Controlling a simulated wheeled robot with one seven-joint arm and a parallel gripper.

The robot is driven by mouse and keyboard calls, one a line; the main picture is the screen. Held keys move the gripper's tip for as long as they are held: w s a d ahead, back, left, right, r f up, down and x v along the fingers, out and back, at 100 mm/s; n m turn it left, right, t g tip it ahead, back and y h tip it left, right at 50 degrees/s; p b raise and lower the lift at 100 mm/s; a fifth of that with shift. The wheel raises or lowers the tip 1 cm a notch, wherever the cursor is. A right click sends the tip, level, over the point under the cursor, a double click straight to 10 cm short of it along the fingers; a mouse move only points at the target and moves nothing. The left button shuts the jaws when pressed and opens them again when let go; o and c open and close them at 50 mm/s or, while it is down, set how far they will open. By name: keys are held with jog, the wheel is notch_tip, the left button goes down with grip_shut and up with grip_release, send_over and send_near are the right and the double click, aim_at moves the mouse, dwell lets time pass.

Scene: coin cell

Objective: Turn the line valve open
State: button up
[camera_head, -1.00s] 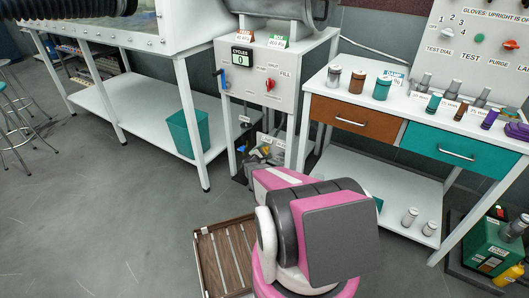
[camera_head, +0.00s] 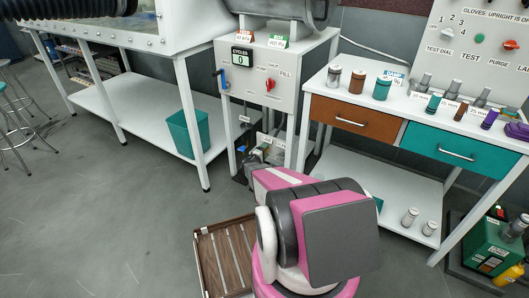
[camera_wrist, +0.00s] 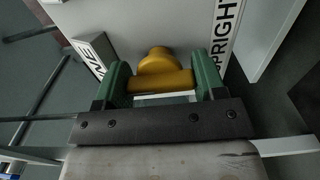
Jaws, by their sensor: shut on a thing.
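The line valve shows in the wrist view as a yellow handle bar (camera_wrist: 160,81) with a round yellow knob or hub behind it, against a pale panel. My gripper (camera_wrist: 161,72) has green fingers on either side of the yellow bar and is shut on it. A small block with partly visible dark lettering (camera_wrist: 95,52) stands just left of the fingers. In the head view my pink and grey arm blocks much of the area low between the two benches, so the valve is not clear there.
A white strip lettered "UPRIGHT" (camera_wrist: 227,28) runs right of the valve. In the head view, a white cabinet (camera_head: 285,95) carries a cycle counter, and a bench with a brown drawer (camera_head: 352,116) is to its right. A slatted brown tray (camera_head: 222,262) lies low. Open grey floor is at left.

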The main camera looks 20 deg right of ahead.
jog(key=shift+s, duration=0.1)
dwell(0.5)
jog(key=o, duration=0.9)
jog(key=v, duration=1.1)
jog(key=s+r+m+g+y, duration=0.3)
jog(key=s+r+m+g, duration=0.5)
jog(key=s+r, duration=0.55)
jog(key=s+a+r+g+y, duration=0.1)
jog(key=s+a+r+y, duration=0.2)
jog(key=s+a, duration=0.1)
jog(key=s+a+r+g+y, duration=0.1)
jog(key=s+a+r+y, duration=0.3)
jog(key=s+a, duration=0.1)
jog(key=s+a+r+g+y, duration=0.1)
jog(key=s+a+r+y, duration=0.3)
jog(key=a, duration=0.2)
jog(key=shift+s+r, duration=0.2)
jog(key=shift+s, duration=0.15)
